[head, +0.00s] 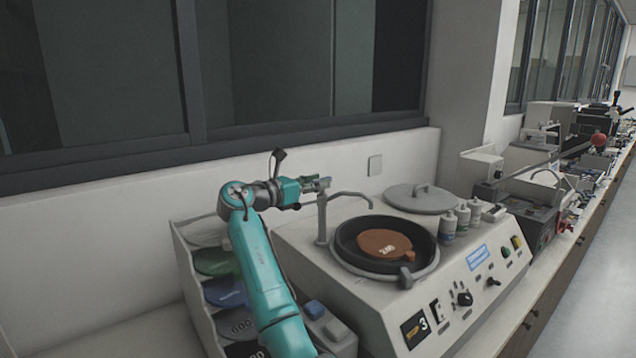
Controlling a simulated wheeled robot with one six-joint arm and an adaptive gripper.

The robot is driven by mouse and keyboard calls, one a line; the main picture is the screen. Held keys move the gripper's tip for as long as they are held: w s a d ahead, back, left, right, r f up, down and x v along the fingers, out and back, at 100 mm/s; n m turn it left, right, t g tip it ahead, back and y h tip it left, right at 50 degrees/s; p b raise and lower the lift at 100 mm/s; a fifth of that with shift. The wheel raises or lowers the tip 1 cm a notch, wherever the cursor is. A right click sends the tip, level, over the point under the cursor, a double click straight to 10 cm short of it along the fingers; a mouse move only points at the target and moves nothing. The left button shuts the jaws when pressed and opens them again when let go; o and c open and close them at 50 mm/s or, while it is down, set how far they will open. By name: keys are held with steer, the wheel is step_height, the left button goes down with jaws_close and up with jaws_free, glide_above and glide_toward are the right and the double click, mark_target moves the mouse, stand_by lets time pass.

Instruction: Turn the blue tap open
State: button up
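A grey tap with a thin curved spout (345,194) stands at the back left of the grinding machine, its spout reaching over the round bowl. Its upright post (322,222) rises to my gripper (321,184). My gripper lies level at the top of the post and points right. It overlaps the top of the tap in this view, so I cannot tell whether it touches. No blue handle shows on the tap; that part may be hidden by the gripper. The fingers are too small to tell whether they are open or shut.
The machine (345,280) has a dark bowl (350,262) with a brown disc (385,244) marked 240. A grey lid (421,198) and several white bottles (462,216) stand behind and right. A disc rack (190,270) and a blue-topped block (314,308) flank my arm. The wall is close behind.

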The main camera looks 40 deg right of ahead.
steer(key=shift+d, duration=0.35)
jaws_close()
steer(key=shift+s+t, duration=0.1)
steer(key=shift+t, duration=0.2)
steer(key=n+t, duration=0.1)
steer(key=t, duration=0.1)
steer(key=n+t+y, duration=0.1)
steer(key=n+t, duration=0.1)
steer(key=t, duration=0.1)
steer(key=n+t+y, duration=0.1)
steer(key=n+t, duration=0.1)
steer(key=shift+s+d+t, duration=0.15)
steer(key=shift+s+t, duration=0.15)
steer(key=n+t+y, duration=0.5)
steer(key=shift+s+d, duration=0.1)
steer(key=shift+n+t+y, duration=0.3)
steer(key=shift+t, duration=0.2)
